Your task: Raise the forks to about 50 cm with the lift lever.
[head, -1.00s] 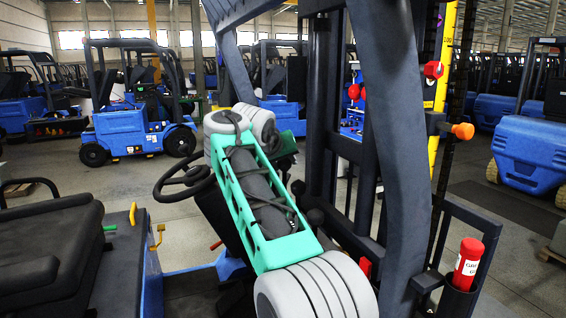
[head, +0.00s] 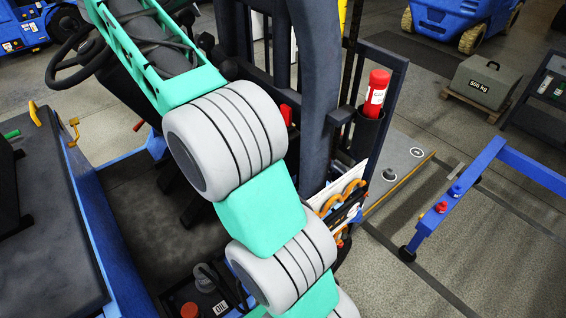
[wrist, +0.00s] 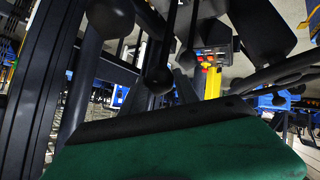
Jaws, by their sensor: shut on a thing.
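In the wrist view several black levers or rods with round knobs stand close ahead of my gripper (wrist: 165,125). One black ball knob (wrist: 156,80) is near the middle, just past the hand's dark edge. My gripper shows there only as its green and black near part; the fingertips are hidden. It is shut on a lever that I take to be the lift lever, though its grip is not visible. In the head view my grey and teal arm crosses the middle, and its hand is out of frame. The dark mast (head: 312,70) stands to the right. The forks are not in view.
A steering wheel (head: 80,48) is at the upper left. A red cylinder (head: 375,95) sits in a holder beside the mast. A 500 kg weight (head: 488,82) rests on a pallet. A blue frame (head: 490,155) stands on the floor at the right.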

